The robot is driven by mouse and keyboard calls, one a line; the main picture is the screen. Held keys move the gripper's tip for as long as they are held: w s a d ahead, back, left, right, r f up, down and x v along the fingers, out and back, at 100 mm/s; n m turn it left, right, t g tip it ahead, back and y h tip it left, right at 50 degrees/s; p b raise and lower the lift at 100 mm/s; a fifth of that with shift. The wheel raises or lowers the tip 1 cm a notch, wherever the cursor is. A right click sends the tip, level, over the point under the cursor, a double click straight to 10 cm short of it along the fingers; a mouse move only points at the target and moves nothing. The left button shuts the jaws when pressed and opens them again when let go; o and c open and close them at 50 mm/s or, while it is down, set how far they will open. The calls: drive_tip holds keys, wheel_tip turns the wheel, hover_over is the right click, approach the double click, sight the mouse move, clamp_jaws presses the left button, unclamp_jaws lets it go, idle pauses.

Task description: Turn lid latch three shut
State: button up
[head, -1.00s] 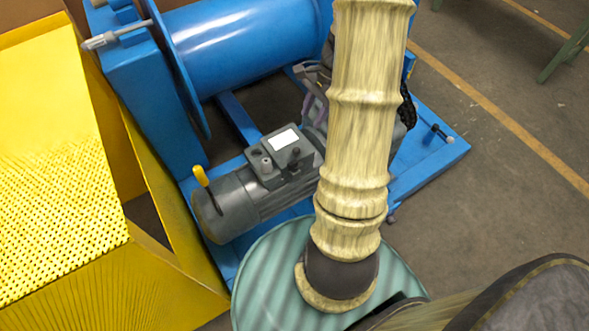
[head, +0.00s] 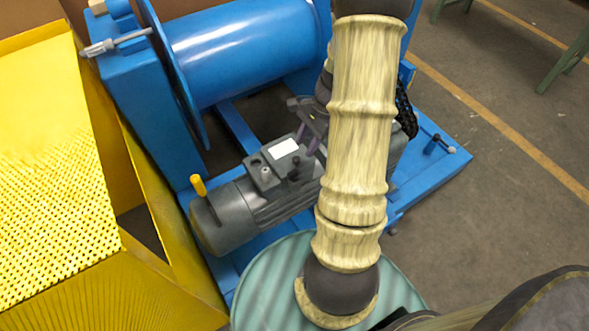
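A grey motor (head: 235,210) lies on the blue base frame, with a grey box (head: 280,165) on top bearing a white label and small dark knobs. No part is marked as lid latch three, so I cannot tell which it is. My gripper (head: 308,138), dark with purplish parts, shows beside the upper right of the motor box, partly hidden behind my pale arm. Its fingertips are not clear, and I cannot tell whether it touches anything. A dark chain (head: 405,108) shows just right of my arm.
A blue drum (head: 245,50) with a flange stands behind the motor. A yellow-tipped lever (head: 199,187) rises from the motor's left end. A yellow perforated guard (head: 60,200) fills the left.

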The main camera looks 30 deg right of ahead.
sight(293, 172)
drive_tip(key=b+x, duration=0.2)
drive_tip(key=x, duration=0.8)
drive_tip(key=shift+a+f, duration=0.15)
clamp_jaws()
